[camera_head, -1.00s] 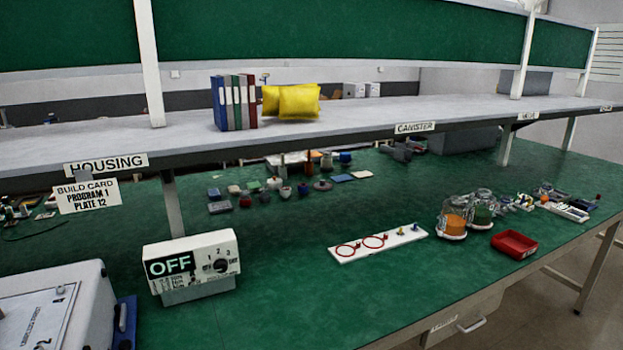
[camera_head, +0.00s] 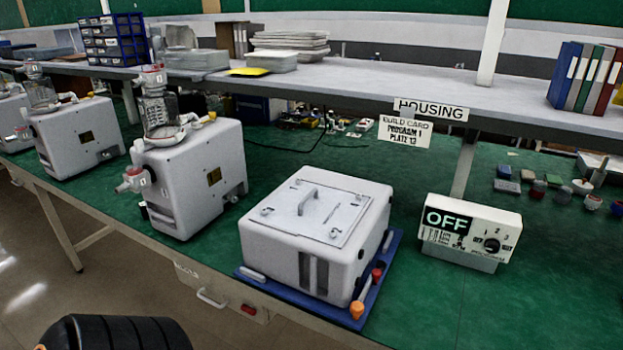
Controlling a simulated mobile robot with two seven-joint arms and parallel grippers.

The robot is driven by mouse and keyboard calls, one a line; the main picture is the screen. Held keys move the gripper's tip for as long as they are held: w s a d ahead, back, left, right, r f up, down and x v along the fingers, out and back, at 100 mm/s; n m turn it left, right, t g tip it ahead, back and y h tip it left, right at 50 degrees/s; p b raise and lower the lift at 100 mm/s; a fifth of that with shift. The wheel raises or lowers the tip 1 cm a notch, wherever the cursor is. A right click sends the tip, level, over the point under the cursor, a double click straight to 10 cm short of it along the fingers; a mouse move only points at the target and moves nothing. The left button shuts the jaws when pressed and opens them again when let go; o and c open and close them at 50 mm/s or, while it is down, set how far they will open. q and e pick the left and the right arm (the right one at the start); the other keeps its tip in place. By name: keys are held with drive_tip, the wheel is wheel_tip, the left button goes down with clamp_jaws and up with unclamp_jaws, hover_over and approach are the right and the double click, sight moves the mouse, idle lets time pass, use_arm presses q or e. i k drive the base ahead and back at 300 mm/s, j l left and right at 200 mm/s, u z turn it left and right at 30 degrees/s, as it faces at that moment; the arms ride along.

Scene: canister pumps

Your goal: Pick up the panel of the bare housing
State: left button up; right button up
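The bare housing (camera_head: 298,263) is a white box with no canister on it, resting on a blue mat (camera_head: 375,292) on the green bench. Its panel (camera_head: 308,206) is a light grey plate lying flat on the top, with a raised handle (camera_head: 308,200) and small round fittings near its corners. Neither gripper can be made out in this view.
Assembled pumps with clear canisters (camera_head: 190,175) stand to the left. An OFF control box (camera_head: 470,232) stands to the right. A shelf (camera_head: 370,103) runs behind. A black ribbed shape (camera_head: 115,334) shows at the bottom left. An orange-topped item (camera_head: 357,309) sits at the mat's front corner.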

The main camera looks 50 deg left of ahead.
sight(309, 210)
drive_tip(key=u, duration=1.6)
